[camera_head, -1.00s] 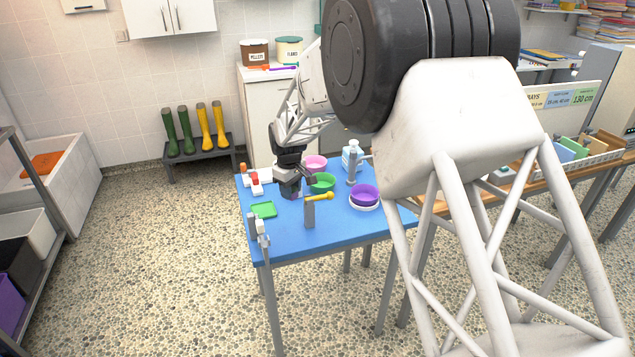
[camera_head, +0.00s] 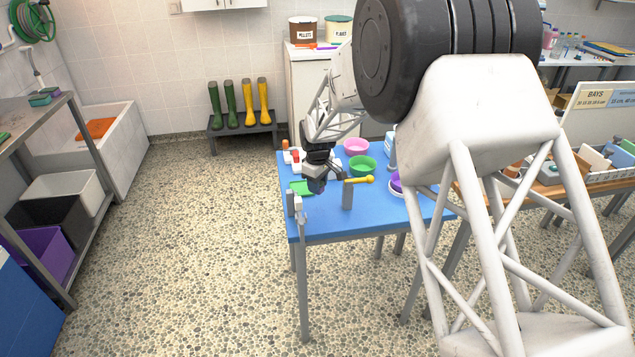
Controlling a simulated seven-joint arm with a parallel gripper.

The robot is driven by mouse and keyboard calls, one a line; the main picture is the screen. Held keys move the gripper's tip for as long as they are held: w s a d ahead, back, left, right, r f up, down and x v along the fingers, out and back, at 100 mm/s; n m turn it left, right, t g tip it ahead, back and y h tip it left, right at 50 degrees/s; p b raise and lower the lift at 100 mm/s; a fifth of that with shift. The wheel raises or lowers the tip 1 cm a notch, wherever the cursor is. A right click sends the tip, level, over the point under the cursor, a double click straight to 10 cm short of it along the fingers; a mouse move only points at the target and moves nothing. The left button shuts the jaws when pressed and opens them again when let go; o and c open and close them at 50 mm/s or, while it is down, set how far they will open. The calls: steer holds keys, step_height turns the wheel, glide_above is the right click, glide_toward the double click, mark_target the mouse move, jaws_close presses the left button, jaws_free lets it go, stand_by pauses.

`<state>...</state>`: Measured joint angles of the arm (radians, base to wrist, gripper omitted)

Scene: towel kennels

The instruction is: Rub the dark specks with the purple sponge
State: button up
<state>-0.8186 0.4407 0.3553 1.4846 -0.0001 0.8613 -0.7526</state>
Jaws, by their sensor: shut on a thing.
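My gripper (camera_head: 317,184) points down over the left part of the blue table (camera_head: 330,225), just right of the green tray (camera_head: 300,187). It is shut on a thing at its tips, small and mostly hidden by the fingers. The purple colour at the tips a second ago fits the purple sponge. I cannot tell whether it touches the table. I cannot make out any dark specks at this distance.
A grey post with a yellow-ended bar (camera_head: 359,180) stands close to the right of my gripper. Another post (camera_head: 299,206) stands at the front left edge.

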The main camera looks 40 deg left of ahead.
mark_target(319, 215)
steer(key=shift+f, duration=3.7)
steer(key=shift+s+d+r, duration=0.3)
steer(key=shift+s+r, duration=0.05)
steer(key=shift+c, duration=0.3)
steer(key=shift+s+d+f, duration=0.15)
steer(key=shift+s+d, duration=0.1)
steer(key=shift+s+d+f, duration=0.15)
steer(key=shift+s+d, duration=0.2)
steer(key=shift+d, duration=0.05)
steer(key=shift+s+d, duration=0.15)
steer(key=shift+s, duration=0.05)
steer(key=shift+s+d+f, duration=0.1)
steer(key=shift+s+d, duration=0.2)
steer(key=shift+d, duration=0.05)
steer(key=shift+w+a, duration=0.2)
steer(key=shift+a, duration=0.05)
steer(key=shift+w+a+r, duration=0.15)
steer(key=shift+r, duration=0.1)
steer(key=shift+w+a+f, duration=0.15)
steer(key=shift+w, duration=0.05)
steer(key=shift+w+a+r, duration=0.2)
steer(key=shift+r, duration=0.05)
steer(key=shift+w+a+f, duration=0.15)
steer(key=shift+w+a, duration=0.05)
steer(key=shift+a, duration=0.05)
steer(key=shift+w+a, duration=0.5)
steer(key=shift+w, duration=0.05)
step_height(319, 215, up, 2)
steer(key=shift+r, duration=2.95)
